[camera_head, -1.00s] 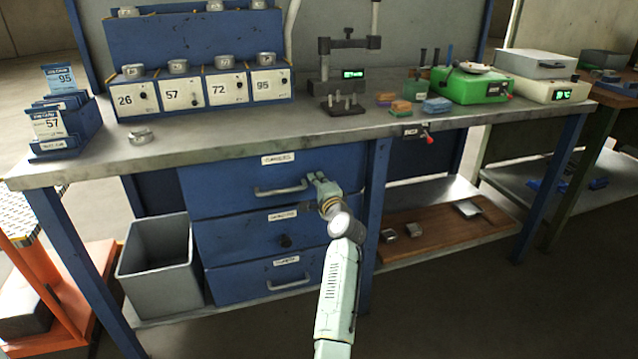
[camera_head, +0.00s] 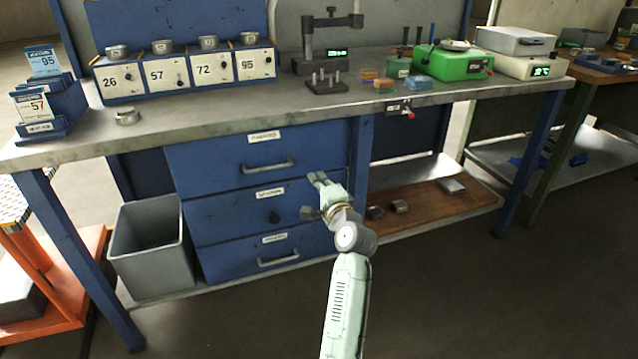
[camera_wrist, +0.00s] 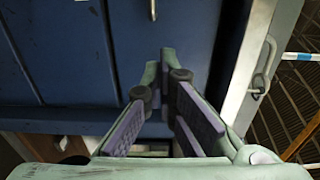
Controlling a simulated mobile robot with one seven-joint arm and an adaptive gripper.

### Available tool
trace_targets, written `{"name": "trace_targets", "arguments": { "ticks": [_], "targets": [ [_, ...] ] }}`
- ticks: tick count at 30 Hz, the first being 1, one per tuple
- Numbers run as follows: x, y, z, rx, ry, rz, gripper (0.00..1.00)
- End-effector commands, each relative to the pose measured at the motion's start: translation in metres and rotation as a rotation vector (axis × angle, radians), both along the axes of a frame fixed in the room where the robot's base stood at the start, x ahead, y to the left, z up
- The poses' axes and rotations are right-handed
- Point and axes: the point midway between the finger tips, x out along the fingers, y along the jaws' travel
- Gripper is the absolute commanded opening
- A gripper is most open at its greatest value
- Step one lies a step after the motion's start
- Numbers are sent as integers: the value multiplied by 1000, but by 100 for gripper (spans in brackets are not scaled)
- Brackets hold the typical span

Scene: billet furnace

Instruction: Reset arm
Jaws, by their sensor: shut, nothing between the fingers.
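My gripper (camera_head: 318,178) is pale green and hangs in front of the blue drawers, just right of the top drawer's handle. Its fingers are shut and empty, and it touches nothing that I can make out. In the wrist view its two fingers (camera_wrist: 166,75) meet at the tips against a blue surface. My arm reaches up to it from the bottom of the head view. The top drawer (camera_head: 215,163) is closed, with a metal handle (camera_head: 268,167).
A grey bin (camera_head: 150,250) stands left of the drawers. A wooden board (camera_head: 430,207) with metal pieces lies on the lower shelf. Floor in front is clear.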

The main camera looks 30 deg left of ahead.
Motion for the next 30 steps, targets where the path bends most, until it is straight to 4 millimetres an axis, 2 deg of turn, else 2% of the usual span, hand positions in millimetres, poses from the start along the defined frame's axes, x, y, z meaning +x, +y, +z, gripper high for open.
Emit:
{"name": "trace_targets", "arguments": {
  "ticks": [8, 11, 14, 17, 18, 20, 21, 23, 24, 26, 30],
  "targets": [
    [-5, -5, 0, 0, 1, 1, 0],
    [-11, 1, 19, -9, -60, 0, 0],
    [-28, 13, 62, -32, -208, -8, 0],
    [-60, 27, 125, -55, -425, -30, 0],
    [-77, 32, 151, -62, -519, -44, 0],
    [-103, 37, 188, -68, -655, -68, 0],
    [-123, 39, 213, -68, -745, -88, 0],
    [-154, 41, 247, -65, -875, -120, 0],
    [-176, 40, 269, -58, -959, -144, 0],
    [-210, 37, 300, -45, -1083, -185, 0],
    [-297, 18, 362, 10, -1348, -305, 0]
  ]
}}
